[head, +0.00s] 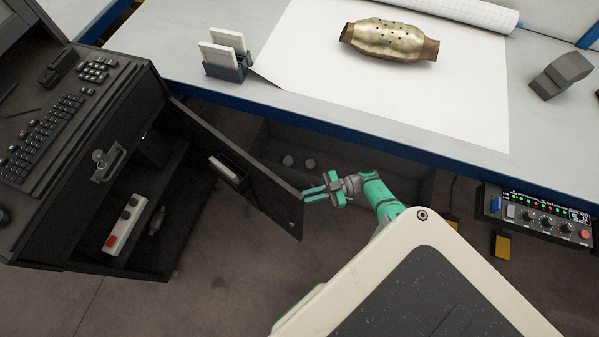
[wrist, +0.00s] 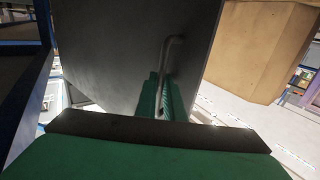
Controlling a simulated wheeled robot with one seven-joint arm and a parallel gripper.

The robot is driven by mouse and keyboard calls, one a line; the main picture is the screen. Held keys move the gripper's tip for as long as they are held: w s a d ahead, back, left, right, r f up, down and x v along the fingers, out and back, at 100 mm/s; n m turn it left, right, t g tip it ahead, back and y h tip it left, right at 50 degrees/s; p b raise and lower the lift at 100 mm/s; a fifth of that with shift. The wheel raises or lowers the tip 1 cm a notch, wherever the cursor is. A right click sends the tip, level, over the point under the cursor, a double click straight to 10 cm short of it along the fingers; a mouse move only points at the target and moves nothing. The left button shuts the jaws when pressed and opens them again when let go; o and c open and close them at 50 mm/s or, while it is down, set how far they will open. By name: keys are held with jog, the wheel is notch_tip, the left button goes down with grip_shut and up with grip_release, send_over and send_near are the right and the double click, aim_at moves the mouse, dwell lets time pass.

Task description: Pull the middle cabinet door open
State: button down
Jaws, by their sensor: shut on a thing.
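The dark cabinet door (head: 262,186) stands open in the head view, swung out from the desk-like cabinet at left. In the wrist view it is a large grey panel (wrist: 105,50) with a thin bent metal handle (wrist: 170,48). My green gripper (head: 310,192) is at the door's free edge, on its outer side. In the wrist view my gripper (wrist: 161,92) has its green fingers closed around the lower part of the handle. The handle is hidden in the head view.
The open cabinet (head: 150,215) holds a power strip (head: 125,224) and a small dark item. A keyboard (head: 45,135) lies on top. A workbench (head: 400,130) with a metal converter (head: 390,40) runs behind the door. Floor in front of the door is clear.

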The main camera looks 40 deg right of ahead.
jog(key=shift+w+a+r, duration=0.15)
jog(key=shift+w, duration=0.3)
jog(key=c, duration=1.9)
grip_release()
jog(key=shift+o, duration=0.2)
jog(key=shift+s, duration=0.2)
jog(key=shift+d, duration=0.2)
